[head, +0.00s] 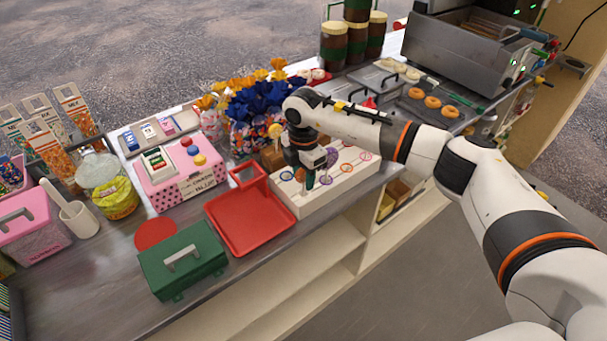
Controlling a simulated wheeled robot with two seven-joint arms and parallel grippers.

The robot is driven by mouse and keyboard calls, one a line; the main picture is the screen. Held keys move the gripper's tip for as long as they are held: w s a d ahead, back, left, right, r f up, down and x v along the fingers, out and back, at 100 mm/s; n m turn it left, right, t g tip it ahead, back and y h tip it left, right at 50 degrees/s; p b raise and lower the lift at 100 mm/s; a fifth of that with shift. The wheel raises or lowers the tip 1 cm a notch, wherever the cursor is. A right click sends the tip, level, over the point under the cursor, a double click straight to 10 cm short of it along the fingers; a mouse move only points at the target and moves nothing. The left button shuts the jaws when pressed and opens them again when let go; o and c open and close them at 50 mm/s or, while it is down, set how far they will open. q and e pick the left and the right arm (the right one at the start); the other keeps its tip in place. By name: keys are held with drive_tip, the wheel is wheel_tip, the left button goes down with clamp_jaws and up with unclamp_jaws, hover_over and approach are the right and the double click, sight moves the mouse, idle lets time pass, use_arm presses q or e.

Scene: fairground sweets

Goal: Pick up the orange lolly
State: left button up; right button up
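A low white stand (345,187) on the counter holds several small round lollies in different colours. An orange-red lolly (346,168) shows on the stand just right of my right gripper; it is too small to be sure of its exact colour. My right gripper (314,182) points down over the left-middle of the stand, among the lollies. Its fingers hide part of the stand, and I cannot tell whether they hold anything. My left gripper is out of view.
Bags with blue and yellow ties (255,105) stand behind my gripper. Doughnuts (432,102) lie at the back right.

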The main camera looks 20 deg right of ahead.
drive_tip(key=shift+c, duration=0.2)
clamp_jaws()
drive_tip(key=shift+r, duration=0.15)
wheel_tip(320, 180, up, 9)
drive_tip(key=b, duration=0.2)
drive_tip(key=shift+r+b, duration=0.15)
drive_tip(key=shift+b, duration=0.15)
drive_tip(key=shift+r, duration=0.3)
